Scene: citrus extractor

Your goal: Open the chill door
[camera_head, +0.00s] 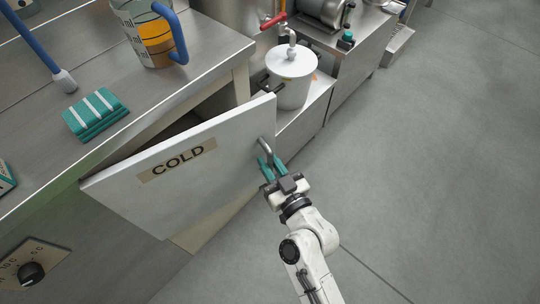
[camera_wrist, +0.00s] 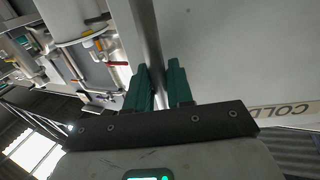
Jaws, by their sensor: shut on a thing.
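The chill door (camera_head: 215,168) is a white panel labelled COLD (camera_head: 178,160). In the head view it stands partly open, swung out from the steel counter, with a dark gap behind its top edge. Its metal handle (camera_head: 264,148) is near the door's right edge. My gripper (camera_head: 270,166) has green fingers and is shut on the handle. In the wrist view the handle bar (camera_wrist: 147,40) runs between the two fingers (camera_wrist: 160,84), with the white door face (camera_wrist: 235,50) to the right.
A steel counter (camera_head: 40,145) above the door holds a green-and-white block (camera_head: 95,114) and a measuring jug (camera_head: 150,38). A white lidded pot (camera_head: 290,75) stands on a low shelf beyond the door. Open grey floor (camera_head: 430,170) lies to the right.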

